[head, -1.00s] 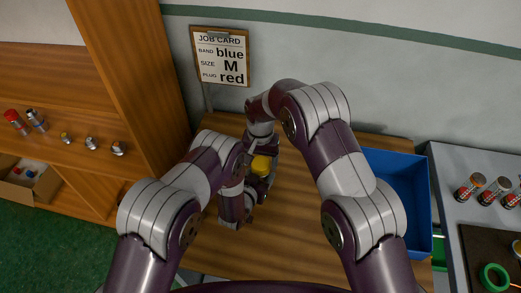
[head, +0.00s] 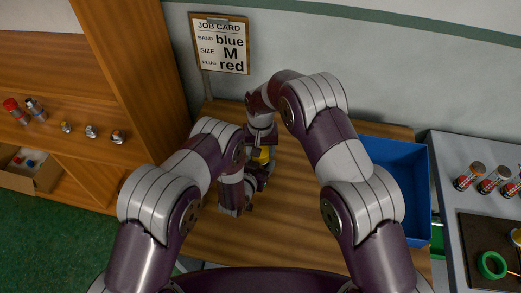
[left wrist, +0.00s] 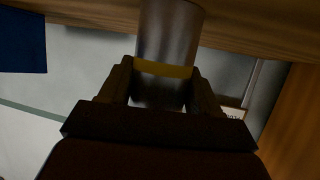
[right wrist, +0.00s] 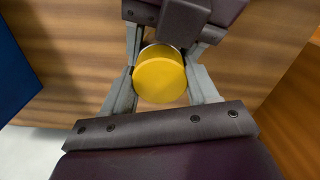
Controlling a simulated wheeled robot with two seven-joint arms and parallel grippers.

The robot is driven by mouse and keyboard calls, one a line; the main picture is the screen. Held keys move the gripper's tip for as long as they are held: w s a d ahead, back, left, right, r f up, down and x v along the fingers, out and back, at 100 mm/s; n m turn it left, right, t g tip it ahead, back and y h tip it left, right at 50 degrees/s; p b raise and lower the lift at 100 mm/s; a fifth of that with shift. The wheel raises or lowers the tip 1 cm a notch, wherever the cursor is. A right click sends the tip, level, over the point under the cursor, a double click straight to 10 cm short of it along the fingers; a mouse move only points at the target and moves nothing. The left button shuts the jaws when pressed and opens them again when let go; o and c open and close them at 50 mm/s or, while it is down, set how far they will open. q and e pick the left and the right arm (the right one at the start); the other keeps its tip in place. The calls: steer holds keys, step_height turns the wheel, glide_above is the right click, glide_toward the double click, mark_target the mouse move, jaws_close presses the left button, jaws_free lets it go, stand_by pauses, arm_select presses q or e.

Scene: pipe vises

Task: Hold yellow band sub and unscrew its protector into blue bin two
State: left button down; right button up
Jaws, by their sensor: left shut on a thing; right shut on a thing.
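The yellow band sub (left wrist: 167,45) is a grey metal cylinder with a yellow band, seen in the left wrist view. My left gripper (left wrist: 164,90) is shut around it near the band. Its yellow protector (right wrist: 159,76) shows as a round cap in the right wrist view, end on. My right gripper (right wrist: 160,80) is shut on the protector's sides, with my left gripper just beyond. In the head view the protector (head: 262,155) is mostly hidden by my arms. The blue bin (head: 395,158) stands at the right of the wooden table; no number on it is legible.
A grey bench (head: 445,180) at the far right carries several capped cylinders and a green ring (head: 491,265). A wooden shelf (head: 60,90) at the left holds several small parts. A job card (head: 219,45) hangs on the wall. The table's front middle is clear.

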steer(key=shift+r, duration=0.2)
stand_by(0.4)
steer(key=shift+r, duration=0.9)
steer(key=shift+r, duration=2.05)
arm_select(q)
steer(key=shift+c, duration=0.7)
jaws_free()
steer(key=b+v, duration=0.1)
steer(key=v, duration=1.1)
steer(key=shift+b, duration=0.3)
arm_select(e)
steer(key=shift+f, duration=0.8)
